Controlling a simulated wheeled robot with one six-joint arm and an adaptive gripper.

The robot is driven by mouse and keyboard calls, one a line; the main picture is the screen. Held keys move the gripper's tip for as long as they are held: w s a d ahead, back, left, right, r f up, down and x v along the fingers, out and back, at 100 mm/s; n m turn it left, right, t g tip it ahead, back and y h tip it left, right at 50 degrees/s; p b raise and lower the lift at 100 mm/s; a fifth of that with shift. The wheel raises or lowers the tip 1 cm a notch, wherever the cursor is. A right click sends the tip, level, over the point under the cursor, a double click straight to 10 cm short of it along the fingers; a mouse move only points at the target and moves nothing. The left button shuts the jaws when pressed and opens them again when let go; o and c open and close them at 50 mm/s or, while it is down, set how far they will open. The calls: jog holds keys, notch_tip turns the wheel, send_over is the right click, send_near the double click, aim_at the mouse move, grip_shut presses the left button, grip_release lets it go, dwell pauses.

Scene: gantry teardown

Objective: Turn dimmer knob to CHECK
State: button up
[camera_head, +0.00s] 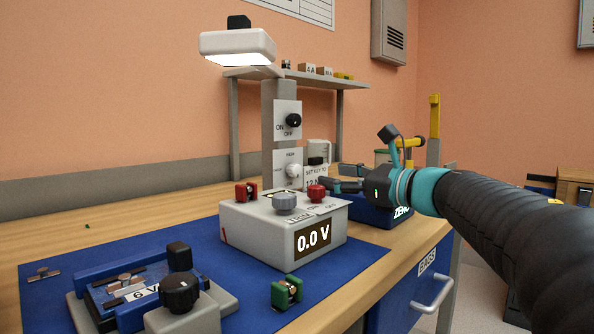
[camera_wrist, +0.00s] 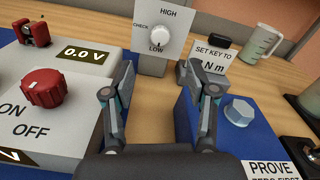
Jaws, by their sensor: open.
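The dimmer knob (camera_wrist: 158,36) is a round white knob on a pale upright plate (camera_wrist: 150,62), with HIGH above it, CHECK at its left and LOW below. A small dark mark shows at the knob's lower edge by LOW, too small to read surely. In the head view the knob (camera_head: 292,170) sits low on the post, under the ON/OFF plate. My gripper (camera_wrist: 161,72) is open and empty, its fingers spread either side of the space below the knob and apart from it. In the head view my gripper (camera_head: 332,185) points left, to the right of the knob.
A white meter box (camera_head: 245,235) reading 0.0 V stands below, with a grey knob (camera_head: 285,202) and red parts on top. A blue box (camera_wrist: 222,130) with a hex bolt lies right of my fingers. A SET KEY TO card (camera_wrist: 213,55) and a clear jug (camera_wrist: 260,43) stand behind.

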aim_at(298, 170)
jog(key=p+x, duration=0.1)
jog(key=x, duration=0.9)
jog(key=shift+w+a, duration=0.2)
jog(key=shift+a, duration=0.1)
grip_shut()
